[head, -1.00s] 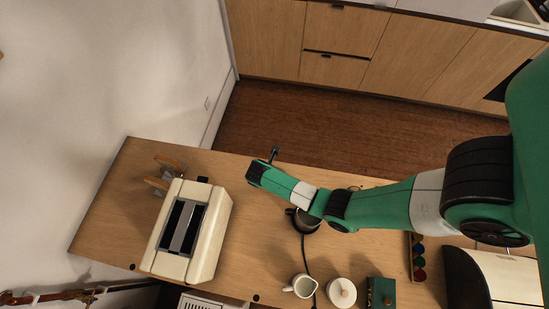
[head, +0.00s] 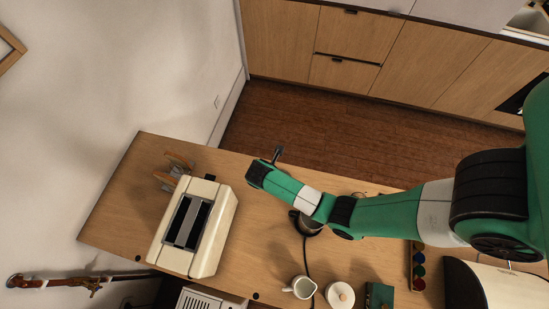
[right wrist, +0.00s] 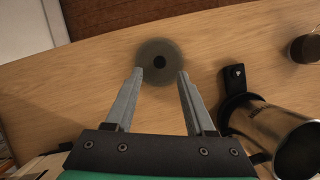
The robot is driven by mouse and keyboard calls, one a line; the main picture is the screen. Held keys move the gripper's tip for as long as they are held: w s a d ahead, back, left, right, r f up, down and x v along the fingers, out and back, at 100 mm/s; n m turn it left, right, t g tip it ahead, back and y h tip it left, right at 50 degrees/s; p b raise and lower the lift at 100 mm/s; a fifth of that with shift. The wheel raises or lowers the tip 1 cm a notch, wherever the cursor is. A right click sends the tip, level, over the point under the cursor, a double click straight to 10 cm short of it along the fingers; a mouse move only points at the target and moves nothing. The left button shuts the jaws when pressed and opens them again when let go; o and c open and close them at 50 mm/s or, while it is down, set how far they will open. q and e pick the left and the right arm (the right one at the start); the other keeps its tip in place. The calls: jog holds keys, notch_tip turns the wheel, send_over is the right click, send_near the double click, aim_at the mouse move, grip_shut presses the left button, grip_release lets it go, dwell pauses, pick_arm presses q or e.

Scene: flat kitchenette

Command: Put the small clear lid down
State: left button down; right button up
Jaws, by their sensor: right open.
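The small clear lid (right wrist: 159,62) is a grey, see-through disc with a dark knob in its middle. It lies on the wooden table in the right wrist view, just beyond and between my right fingertips. My right gripper (right wrist: 160,76) is open, with a finger on either side of the lid's near edge. I cannot tell whether the fingers touch it. In the head view my right arm reaches in from the right, and its gripper (head: 278,155) is over the table's far edge area. The lid is hidden there. My left gripper is not in view.
A shiny metal vessel (right wrist: 287,138) with a black handle stands right of my right gripper. A cream toaster (head: 198,225) stands on the left of the table. A white jug (head: 301,288) and a round white lidded pot (head: 340,295) stand near the front.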

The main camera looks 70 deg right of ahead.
jog(key=v, duration=0.6)
jog(key=shift+r+p, duration=0.25)
jog(key=shift+p, duration=0.1)
jog(key=shift+a, duration=0.1)
